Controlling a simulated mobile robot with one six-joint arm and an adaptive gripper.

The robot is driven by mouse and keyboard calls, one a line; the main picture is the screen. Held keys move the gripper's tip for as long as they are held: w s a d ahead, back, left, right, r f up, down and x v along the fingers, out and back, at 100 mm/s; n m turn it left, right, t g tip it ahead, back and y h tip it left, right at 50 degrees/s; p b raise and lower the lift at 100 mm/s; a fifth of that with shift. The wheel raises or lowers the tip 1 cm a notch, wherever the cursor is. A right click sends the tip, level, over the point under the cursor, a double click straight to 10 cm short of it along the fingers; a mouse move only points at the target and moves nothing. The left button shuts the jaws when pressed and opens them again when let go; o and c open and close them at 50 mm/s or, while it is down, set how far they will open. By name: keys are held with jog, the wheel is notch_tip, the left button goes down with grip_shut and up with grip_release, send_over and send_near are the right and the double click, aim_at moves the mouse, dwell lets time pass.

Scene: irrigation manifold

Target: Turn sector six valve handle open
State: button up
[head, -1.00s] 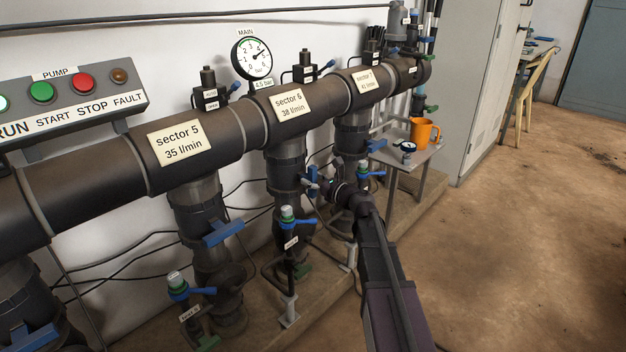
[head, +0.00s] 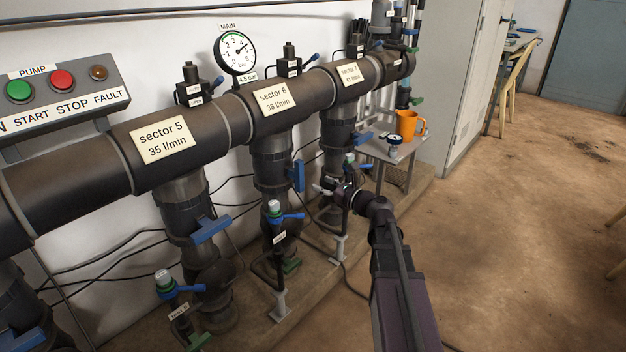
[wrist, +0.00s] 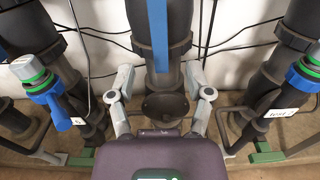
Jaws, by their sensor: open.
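The sector six valve handle (head: 297,176) is a blue bar on the dark vertical pipe below the "sector 6, 38 l/min" label (head: 274,98). It stands upright, along the pipe. In the wrist view the handle (wrist: 160,32) shows as a blue strip at the top centre, its upper end cut off. My gripper (head: 328,188) is open and empty, apart from the handle, to its lower right in the head view. In the wrist view its two fingers (wrist: 160,76) are spread on either side of the pipe, below the handle.
The sector 5 handle (head: 210,230) lies crosswise to its pipe. Small blue-levered valves (head: 276,212) on thin risers stand in front of the pipes. A small table (head: 402,150) with an orange mug (head: 407,124) is beyond. The floor to the right is clear.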

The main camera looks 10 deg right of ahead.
jog(key=shift+v, duration=1.2)
jog(key=shift+a, duration=0.1)
jog(key=s+a+f+n+g+h, duration=0.1)
jog(key=s+a+f+n+g, duration=0.2)
jog(key=f+n, duration=0.2)
jog(key=s+a+f+n+g+h, duration=0.2)
jog(key=s+a+f+n+g, duration=0.1)
jog(key=n, duration=0.5)
jog(key=s+a+f+n+g+h, duration=0.1)
jog(key=s+a+f+n+g, duration=0.3)
jog(key=f+n, duration=0.3)
jog(key=shift+s+g+h, duration=0.3)
jog(key=s+d+f+n+g+h, duration=0.35)
jog(key=s+n+h, duration=0.3)
jog(key=n, duration=0.25)
jog(key=s+r+p, duration=0.3)
jog(key=r+p, duration=0.7)
notch_tip(320, 180, up, 36)
jog(key=p, duration=3.6)
jog(key=shift+a+r, duration=0.2)
